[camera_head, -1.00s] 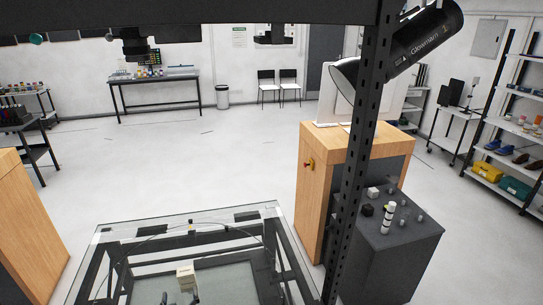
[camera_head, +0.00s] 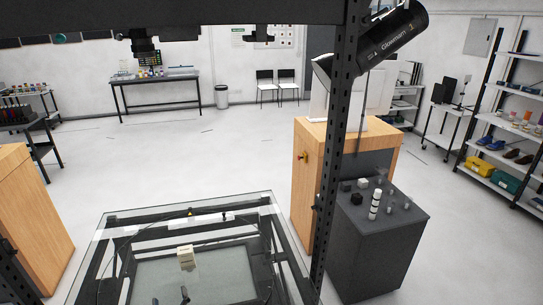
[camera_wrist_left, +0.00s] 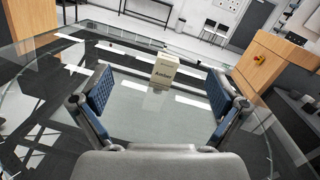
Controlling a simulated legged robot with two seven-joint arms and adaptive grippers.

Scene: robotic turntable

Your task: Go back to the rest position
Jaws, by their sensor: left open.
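My left gripper (camera_head: 170,297) shows only as two dark fingertips at the bottom edge of the head view. In the left wrist view my left gripper (camera_wrist_left: 157,97) is open, its two blue-padded fingers wide apart with nothing between them. A small cream box (camera_head: 186,257) with dark lettering stands on the glass-topped turntable (camera_head: 262,208). The box also shows in the left wrist view (camera_wrist_left: 165,70), upright beyond the fingertips and apart from them. My right gripper is not in view.
A dark upright post (camera_head: 334,150) stands right of the turntable. Behind it are a wooden cabinet (camera_head: 310,180) and a dark pedestal (camera_head: 375,255) with several small items. Another wooden cabinet (camera_head: 30,220) is at the left.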

